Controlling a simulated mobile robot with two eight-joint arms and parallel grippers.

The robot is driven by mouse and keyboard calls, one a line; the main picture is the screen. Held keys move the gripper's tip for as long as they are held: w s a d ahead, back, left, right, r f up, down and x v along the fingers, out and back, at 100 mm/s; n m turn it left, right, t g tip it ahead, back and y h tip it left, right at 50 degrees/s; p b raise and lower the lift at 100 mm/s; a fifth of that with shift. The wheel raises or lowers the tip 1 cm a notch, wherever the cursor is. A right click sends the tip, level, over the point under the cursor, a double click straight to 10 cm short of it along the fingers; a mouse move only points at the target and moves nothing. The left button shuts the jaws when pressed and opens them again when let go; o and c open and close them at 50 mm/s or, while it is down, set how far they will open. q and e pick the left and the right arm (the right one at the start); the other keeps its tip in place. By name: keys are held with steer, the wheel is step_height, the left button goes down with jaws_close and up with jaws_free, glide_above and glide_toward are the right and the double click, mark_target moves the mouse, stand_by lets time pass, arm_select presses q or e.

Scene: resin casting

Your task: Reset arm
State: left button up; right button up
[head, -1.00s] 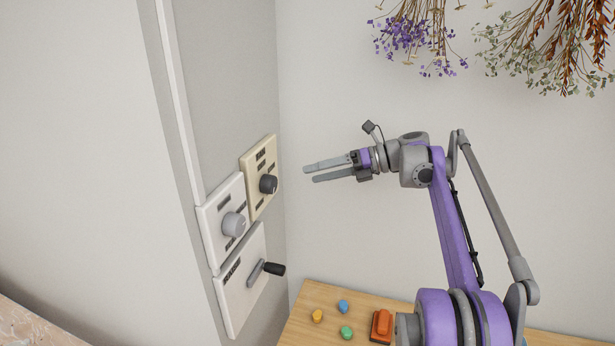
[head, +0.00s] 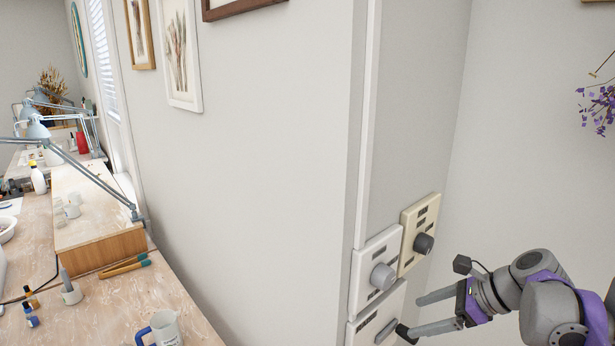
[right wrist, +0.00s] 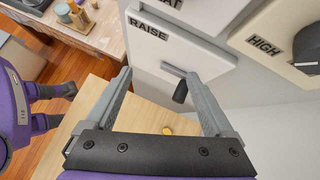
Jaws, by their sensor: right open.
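My right gripper (head: 412,316) is open and empty, pointing left at the wall panels in the head view. Its fingers also show in the right wrist view (right wrist: 158,73), spread wide. A white panel (right wrist: 147,55) marked RAISE carries a grey lever with a black handle (right wrist: 180,92). In the right wrist view the handle shows between the fingers, near the right one; contact cannot be told. In the head view the lever (head: 386,332) is low, with its black handle partly behind a finger.
Above the lever are a white panel with a grey knob (head: 382,276) and a cream panel with a dark knob (head: 423,243). A wooden surface (right wrist: 85,98) with a yellow piece (right wrist: 167,131) lies below the gripper. A worktable (head: 150,290) with a mug (head: 166,330) stands left.

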steer(key=s+a+f+n+h, duration=0.3)
steer(key=s+f+n, duration=0.7)
steer(key=n, duration=0.1)
steer(key=s+a+f+n+h, duration=0.2)
steer(key=s+f+n+h, duration=0.2)
steer(key=s+f+n, duration=0.6)
steer(key=shift+s+a+n+t, duration=0.4)
steer(key=shift+s+n, duration=0.15)
steer(key=shift+n, duration=0.55)
steer(key=shift+f, duration=0.1)
